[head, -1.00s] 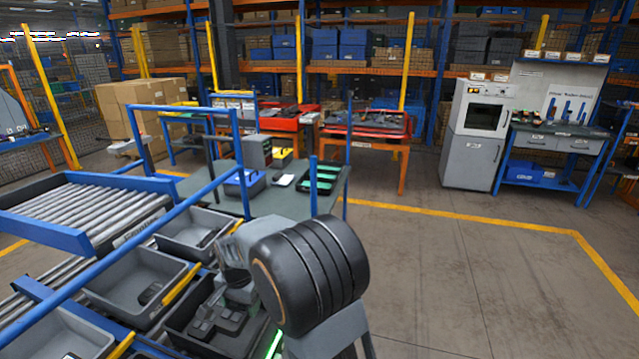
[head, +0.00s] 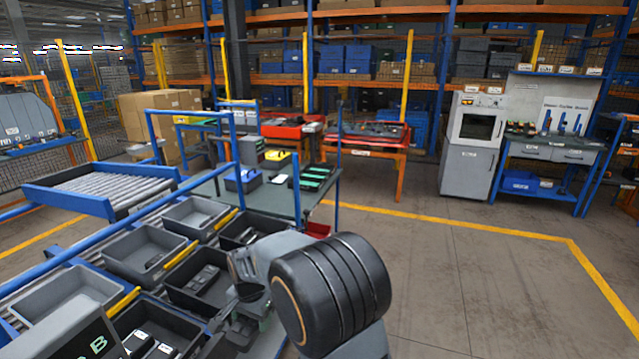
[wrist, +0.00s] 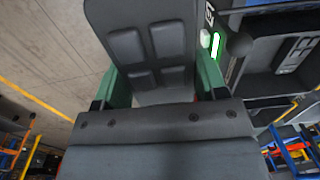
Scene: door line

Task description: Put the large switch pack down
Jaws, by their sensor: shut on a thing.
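The large switch pack (wrist: 147,45) is a dark grey block with several recessed rectangular panels on its face. In the wrist view it sits between the green fingers of my gripper (wrist: 160,88), which is shut on it. Its lower end is hidden behind the gripper body. In the wrist view, a grey bin (wrist: 262,85) and a lit green strip (wrist: 215,45) lie to the right of the pack. In the head view my arm covers much of the gripper area, and I cannot make out the pack clearly there.
Several grey bins line the rollers at left, including one with dark parts (head: 200,282) and an emptier one (head: 145,262). A grey-green table (head: 275,200) with trays stands beyond. A red-topped bench (head: 368,138) is behind it. The floor (head: 480,285) at right is clear.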

